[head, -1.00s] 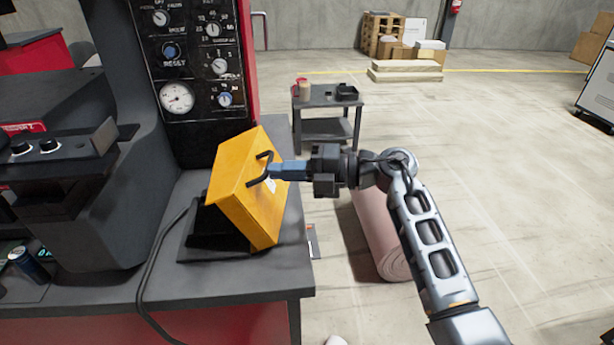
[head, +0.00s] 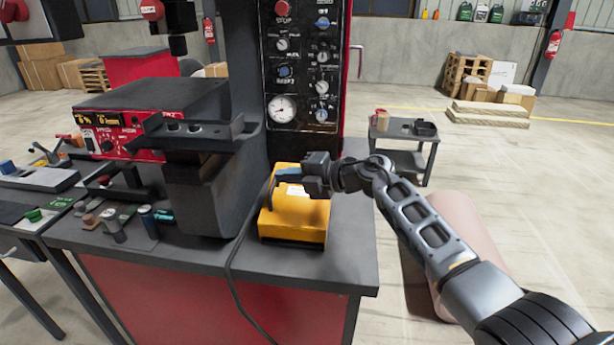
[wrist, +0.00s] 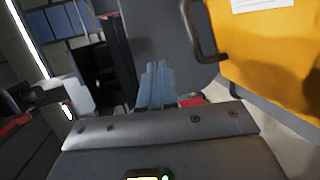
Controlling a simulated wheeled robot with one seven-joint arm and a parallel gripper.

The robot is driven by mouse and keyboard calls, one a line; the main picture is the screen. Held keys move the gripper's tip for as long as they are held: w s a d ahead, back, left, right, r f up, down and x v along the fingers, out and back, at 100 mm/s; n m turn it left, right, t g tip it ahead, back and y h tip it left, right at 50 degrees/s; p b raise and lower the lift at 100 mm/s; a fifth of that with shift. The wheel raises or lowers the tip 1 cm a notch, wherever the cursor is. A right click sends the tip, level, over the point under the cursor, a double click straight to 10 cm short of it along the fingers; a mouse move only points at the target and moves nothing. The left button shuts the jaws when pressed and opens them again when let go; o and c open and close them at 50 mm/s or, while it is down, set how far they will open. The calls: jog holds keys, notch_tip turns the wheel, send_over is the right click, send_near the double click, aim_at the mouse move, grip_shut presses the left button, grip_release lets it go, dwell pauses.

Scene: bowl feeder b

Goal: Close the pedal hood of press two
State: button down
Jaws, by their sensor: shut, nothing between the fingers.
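The yellow pedal hood (head: 293,218) sits at the right end of the press bench and now looks level, its lower edge down at a thin dark base strip. In the wrist view the hood (wrist: 270,60) fills the upper right, with its dark handle (wrist: 204,38) at its left edge. My gripper (head: 282,175) is over the hood's upper back part, close to the handle (head: 270,190). Its blue fingers (wrist: 158,82) are together and empty, apart from the handle in the wrist view. Whether they touch the hood elsewhere cannot be told.
The press column with its gauge panel (head: 300,80) stands right behind the hood. A black cable (head: 232,250) runs down the bench front (head: 170,310). A small cart (head: 405,150) and a pink roll (head: 455,240) are to the right. Tools lie on the left.

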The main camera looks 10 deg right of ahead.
aim_at(271, 196)
jog(key=shift+w+a+f+b, duration=0.2)
jog(key=shift+a+f+b, duration=0.1)
jog(key=shift+a+f, duration=0.3)
jog(key=shift+w+a+f+b, duration=0.3)
jog(key=shift+a+f, duration=0.15)
jog(key=shift+a, duration=0.3)
jog(key=shift+w+a+f+b, duration=0.15)
jog(key=shift+a+f+b, duration=0.15)
jog(key=shift+a+f, duration=0.3)
jog(key=shift+a, duration=0.1)
jog(key=shift+r, duration=0.2)
